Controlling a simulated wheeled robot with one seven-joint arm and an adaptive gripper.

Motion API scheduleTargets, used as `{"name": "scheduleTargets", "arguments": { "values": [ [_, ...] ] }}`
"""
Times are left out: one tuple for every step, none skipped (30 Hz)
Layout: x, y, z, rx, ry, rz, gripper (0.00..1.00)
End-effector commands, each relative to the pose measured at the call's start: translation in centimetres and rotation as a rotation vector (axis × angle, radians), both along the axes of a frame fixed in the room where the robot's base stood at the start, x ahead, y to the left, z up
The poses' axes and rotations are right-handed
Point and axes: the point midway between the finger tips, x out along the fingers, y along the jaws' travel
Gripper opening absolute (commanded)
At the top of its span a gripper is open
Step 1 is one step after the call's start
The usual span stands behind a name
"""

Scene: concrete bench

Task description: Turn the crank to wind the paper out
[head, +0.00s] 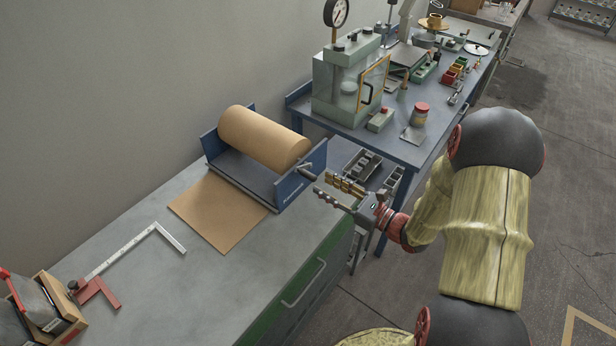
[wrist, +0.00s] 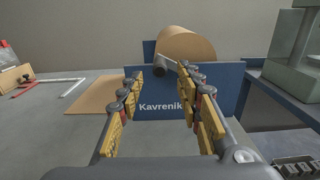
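A roll of brown paper (head: 262,138) sits in a blue dispenser (head: 292,182), and it also shows in the wrist view (wrist: 188,46). A flat brown sheet (head: 217,211) lies on the bench in front of the roll. Nothing is held. In the wrist view the fingers (wrist: 160,92) frame the "Kavrenik" label.
A grey bench (head: 150,250) has free room left of the sheet. A metal square (head: 130,250) and red-and-wood items (head: 40,305) lie at its near left. A blue table (head: 385,148) with a glass-fronted machine (head: 350,80) stands behind, close to my gripper's right.

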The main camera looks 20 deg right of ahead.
Motion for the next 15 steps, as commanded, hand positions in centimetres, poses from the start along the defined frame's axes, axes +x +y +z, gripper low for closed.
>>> {"name": "scheduleTargets", "arguments": {
  "values": [
    [0.5, 0.4, -0.1, -0.001, -0.001, 0.003, 0.35],
    [0.8, 0.7, -0.1, -0.001, -0.001, 0.004, 0.35],
    [1.2, 1.1, -0.2, -0.001, -0.001, 0.005, 0.35],
    [1.6, 1.3, -0.2, 0.000, 0.000, 0.005, 0.35],
    [1.9, 1.6, -0.2, 0.000, 0.000, 0.006, 0.35],
    [2.5, 2.0, -0.2, 0.000, 0.000, 0.006, 0.35],
    [2.8, 2.3, -0.2, 0.001, 0.001, 0.006, 0.35],
    [3.2, 2.6, -0.2, 0.000, 0.001, 0.006, 0.35],
    [3.7, 2.9, -0.2, 0.001, 0.001, 0.005, 0.35],
    [4.0, 3.1, -0.2, 0.001, 0.001, 0.006, 0.35],
    [4.3, 3.3, -0.2, 0.001, 0.001, 0.006, 0.35],
    [4.7, 3.5, -0.2, 0.001, 0.001, 0.004, 0.35],
    [4.9, 3.7, -0.2, 0.001, 0.001, 0.004, 0.35],
    [5.1, 3.9, -0.2, 0.001, 0.001, 0.005, 0.35],
    [5.3, 4.0, -0.1, 0.001, 0.002, 0.004, 0.35]
  ]
}}
